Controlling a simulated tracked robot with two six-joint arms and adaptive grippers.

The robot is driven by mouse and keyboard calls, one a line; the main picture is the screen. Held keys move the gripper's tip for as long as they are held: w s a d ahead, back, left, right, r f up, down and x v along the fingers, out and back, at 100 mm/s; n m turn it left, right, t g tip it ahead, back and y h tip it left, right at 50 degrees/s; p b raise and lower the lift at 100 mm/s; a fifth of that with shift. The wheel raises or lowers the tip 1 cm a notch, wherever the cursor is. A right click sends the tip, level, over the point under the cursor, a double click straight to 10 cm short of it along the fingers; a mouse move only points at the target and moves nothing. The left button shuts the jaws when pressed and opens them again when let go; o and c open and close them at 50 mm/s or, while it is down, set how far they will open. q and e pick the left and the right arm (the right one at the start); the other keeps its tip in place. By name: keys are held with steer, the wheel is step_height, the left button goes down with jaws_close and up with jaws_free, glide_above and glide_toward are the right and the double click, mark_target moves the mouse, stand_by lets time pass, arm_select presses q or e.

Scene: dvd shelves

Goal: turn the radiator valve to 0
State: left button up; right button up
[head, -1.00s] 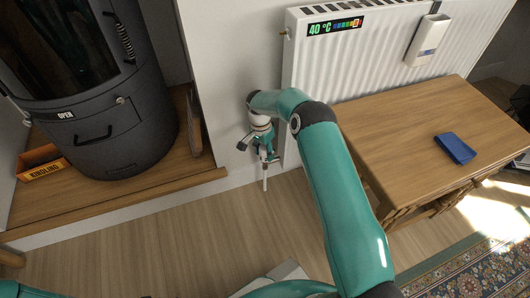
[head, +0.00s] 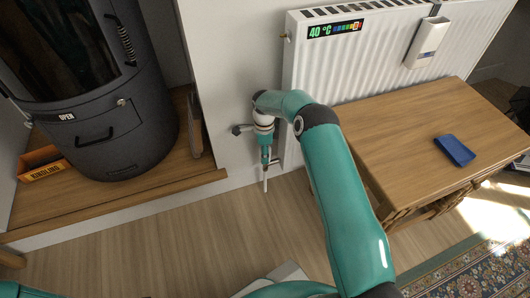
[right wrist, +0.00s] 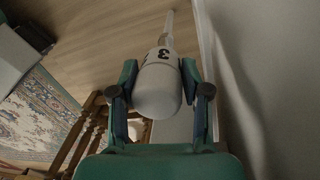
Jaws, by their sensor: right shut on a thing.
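The radiator valve (right wrist: 158,90) is a white rounded knob with a dark 3 on the side facing up in the right wrist view. A white pipe runs on beyond it. My right gripper (right wrist: 160,80) is shut on the knob, with one finger on each side. In the head view my right gripper (head: 266,152) points down beside the radiator's lower left corner and hides most of the valve. The white radiator (head: 312,90) hangs on the wall, with a 40 °C display strip (head: 335,29). My left gripper is not in view.
A dark stove (head: 95,130) and an orange kindling box (head: 43,165) stand at left. The wall is close beside the gripper. The floor in front is clear.

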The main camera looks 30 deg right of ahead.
steer(key=shift+s+d+m, duration=0.1)
steer(key=shift+d+m, duration=0.15)
steer(key=shift+m, duration=0.15)
steer(key=o, duration=1.2)
steer(key=shift+a, duration=0.15)
steer(key=shift+c, duration=0.2)
steer(key=shift+r, duration=0.1)
step_height(320, 180, up, 10)
steer(key=shift+f, duration=0.15)
steer(key=shift+c, duration=0.2)
